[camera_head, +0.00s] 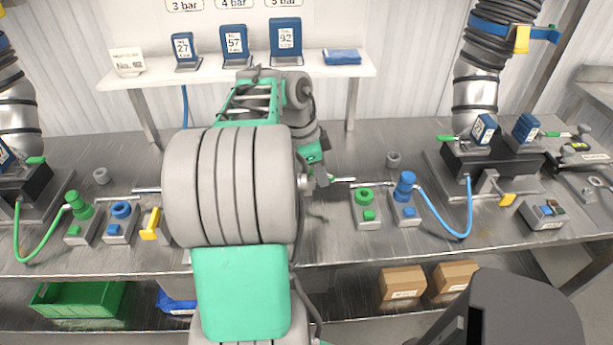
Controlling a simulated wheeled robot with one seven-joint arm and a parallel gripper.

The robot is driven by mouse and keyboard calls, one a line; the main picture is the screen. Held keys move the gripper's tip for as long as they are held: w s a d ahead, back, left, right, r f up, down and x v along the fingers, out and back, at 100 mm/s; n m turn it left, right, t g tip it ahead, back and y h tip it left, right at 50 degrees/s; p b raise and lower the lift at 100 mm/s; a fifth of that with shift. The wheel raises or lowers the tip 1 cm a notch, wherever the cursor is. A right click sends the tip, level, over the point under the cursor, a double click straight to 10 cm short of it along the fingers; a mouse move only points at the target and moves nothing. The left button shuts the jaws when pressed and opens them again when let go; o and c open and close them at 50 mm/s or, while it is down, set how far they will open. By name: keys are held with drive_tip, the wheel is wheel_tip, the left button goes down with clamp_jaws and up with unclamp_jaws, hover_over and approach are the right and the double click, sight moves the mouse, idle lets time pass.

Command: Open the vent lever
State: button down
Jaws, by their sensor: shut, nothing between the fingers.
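My gripper (320,180) points down at the middle of the bench, just right of my large grey arm links. It is shut with nothing visible in it, and its tips are small and partly dark in this view. A thin metal rod (343,180) shows right beside it. I cannot tell for certain which part is the vent lever. Green-handled levers show at the right station (446,138) and at the left station (36,160). Yellow handles stand at left (150,223) and right (507,199). My arm hides the bench's centre, including whatever stands there.
Green (364,205) and blue (406,190) connector blocks stand right of the gripper, with a blue hose (455,233) beyond. A grey cup (393,160) stands behind them. A shelf (355,70) with blue signs runs along the back. Bare bench (360,145) shows right of my wrist.

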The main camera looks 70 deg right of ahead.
drive_tip(key=shift+s+d, duration=0.35)
drive_tip(key=shift+d, duration=0.4)
wheel_tip(320, 180, up, 7)
drive_tip(key=p, duration=0.6)
hover_over(330, 177)
drive_tip(key=shift+a+r, duration=0.1)
drive_tip(key=shift+r, duration=0.05)
drive_tip(key=shift+w, duration=0.1)
